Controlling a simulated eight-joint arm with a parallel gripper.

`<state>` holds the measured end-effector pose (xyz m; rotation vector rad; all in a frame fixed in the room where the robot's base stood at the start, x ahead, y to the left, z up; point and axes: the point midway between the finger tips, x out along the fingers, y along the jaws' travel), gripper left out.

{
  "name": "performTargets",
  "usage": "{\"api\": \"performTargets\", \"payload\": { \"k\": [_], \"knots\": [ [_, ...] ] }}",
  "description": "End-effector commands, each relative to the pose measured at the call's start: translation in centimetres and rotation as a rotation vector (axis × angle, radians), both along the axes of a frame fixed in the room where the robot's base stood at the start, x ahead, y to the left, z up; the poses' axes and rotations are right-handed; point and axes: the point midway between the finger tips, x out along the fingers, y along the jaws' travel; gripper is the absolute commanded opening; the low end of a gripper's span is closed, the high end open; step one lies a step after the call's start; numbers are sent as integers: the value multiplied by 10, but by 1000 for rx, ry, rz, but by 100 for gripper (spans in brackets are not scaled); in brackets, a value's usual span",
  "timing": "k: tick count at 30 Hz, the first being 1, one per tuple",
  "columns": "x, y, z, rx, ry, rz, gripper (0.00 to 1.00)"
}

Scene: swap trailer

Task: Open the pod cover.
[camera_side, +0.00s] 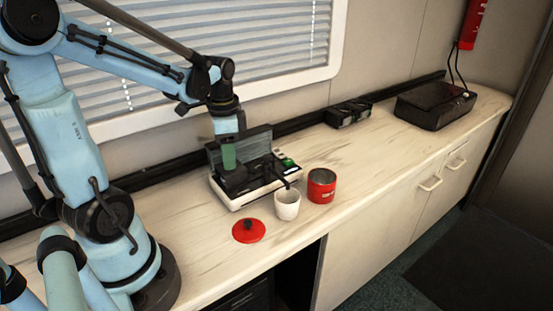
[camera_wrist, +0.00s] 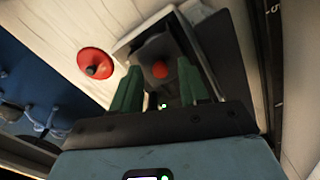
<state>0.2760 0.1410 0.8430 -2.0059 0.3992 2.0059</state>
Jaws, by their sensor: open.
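A coffee machine (camera_side: 236,197) with a pale base and dark upper parts stands on the counter against the wall. A dark flat panel (camera_side: 258,134) stands upright at its back. My gripper (camera_side: 228,155) is directly over the machine's left part, green fingers pointing down. In the wrist view, my gripper (camera_wrist: 160,80) is open, with a finger on each side of a dark part of the machine (camera_wrist: 152,46) that bears a round red spot (camera_wrist: 160,70). I cannot tell whether the fingers touch it, or which part is the pod cover.
A white cup (camera_side: 288,206) and a red can (camera_side: 322,187) stand just right of the machine. A red lid with a black knob (camera_side: 249,232) lies in front, near the counter edge. Dark boxes (camera_side: 349,113) (camera_side: 435,104) stand farther right. The counter between is clear.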

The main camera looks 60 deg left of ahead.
Motion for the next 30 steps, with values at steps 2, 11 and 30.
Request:
{"api": "performTargets", "payload": {
  "k": [2,11,30],
  "knots": [
    [0,0,0,0,0,0,44],
    [0,0,0,0,0,0,14],
    [28,0,0,0,0,-3,0]
  ]
}}
